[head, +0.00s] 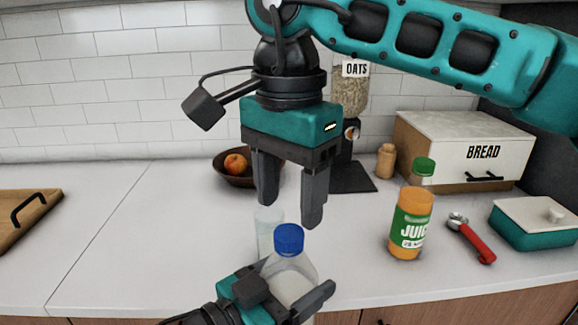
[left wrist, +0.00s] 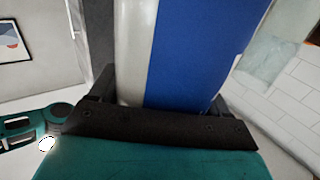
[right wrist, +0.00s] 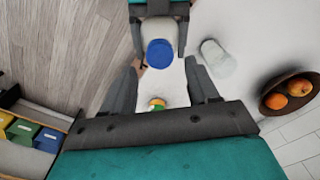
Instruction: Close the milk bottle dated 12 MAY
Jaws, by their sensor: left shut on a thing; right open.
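A milk bottle with a blue cap (head: 289,238) stands roughly upright in my left gripper (head: 295,293), low in the head view. The left gripper is shut on its body; the bottle's white and blue side (left wrist: 190,50) fills the left wrist view. No date on it can be read. The blue cap sits at its top; whether it is fully seated, I cannot tell. My right gripper (head: 290,212) is open and empty, pointing down just above the cap. The right wrist view shows the cap (right wrist: 160,53) beyond its fingertips.
A clear container (head: 266,228) stands close behind the bottle. A fruit bowl (head: 222,166), an oats dispenser (head: 350,95) and a bread box (head: 462,150) are at the back. A juice bottle (head: 411,225), a red-handled tool (head: 472,238) and a teal dish (head: 535,226) stand right.

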